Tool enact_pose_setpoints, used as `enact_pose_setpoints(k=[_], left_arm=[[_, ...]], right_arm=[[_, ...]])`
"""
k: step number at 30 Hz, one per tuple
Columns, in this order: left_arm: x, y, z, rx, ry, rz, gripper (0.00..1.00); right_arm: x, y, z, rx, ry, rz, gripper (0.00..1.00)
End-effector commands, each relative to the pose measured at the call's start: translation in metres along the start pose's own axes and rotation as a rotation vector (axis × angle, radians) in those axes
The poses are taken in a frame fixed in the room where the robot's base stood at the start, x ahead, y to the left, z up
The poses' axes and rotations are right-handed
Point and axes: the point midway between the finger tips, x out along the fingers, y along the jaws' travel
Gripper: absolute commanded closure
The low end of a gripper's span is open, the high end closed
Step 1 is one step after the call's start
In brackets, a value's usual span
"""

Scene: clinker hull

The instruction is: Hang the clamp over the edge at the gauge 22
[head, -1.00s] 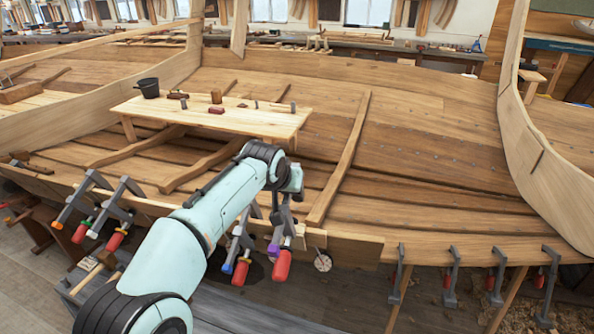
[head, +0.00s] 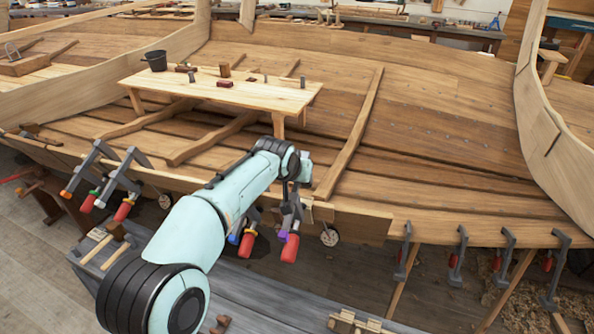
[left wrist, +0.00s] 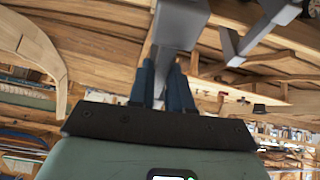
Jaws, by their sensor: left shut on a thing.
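My left gripper (head: 292,190) is shut on a grey clamp (head: 290,215) with a purple mark and a red handle. It holds the clamp upright at the hull's near top edge (head: 350,219); I cannot tell whether the clamp touches the edge. In the left wrist view the fingers (left wrist: 165,85) close around the grey clamp bar (left wrist: 181,25). A round pale gauge (head: 329,236) hangs just right of the clamp. Another gauge (head: 165,201) is further left. Their numbers are too small to read. My right gripper is not in view.
A blue-marked clamp (head: 247,243) hangs close left of the held one. Two crossed-looking clamps (head: 90,170) (head: 127,180) hang further left, and several (head: 460,255) line the edge at right.

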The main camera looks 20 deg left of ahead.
Motion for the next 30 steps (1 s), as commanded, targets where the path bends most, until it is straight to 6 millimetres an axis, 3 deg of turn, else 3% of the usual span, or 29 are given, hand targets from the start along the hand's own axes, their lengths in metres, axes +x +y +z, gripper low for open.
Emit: enact_pose_setpoints(k=[30], left_arm=[[0.086, 0.000, 0.036, 0.000, -0.004, -0.001, 1.00]], right_arm=[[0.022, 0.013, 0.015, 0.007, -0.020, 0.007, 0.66]])
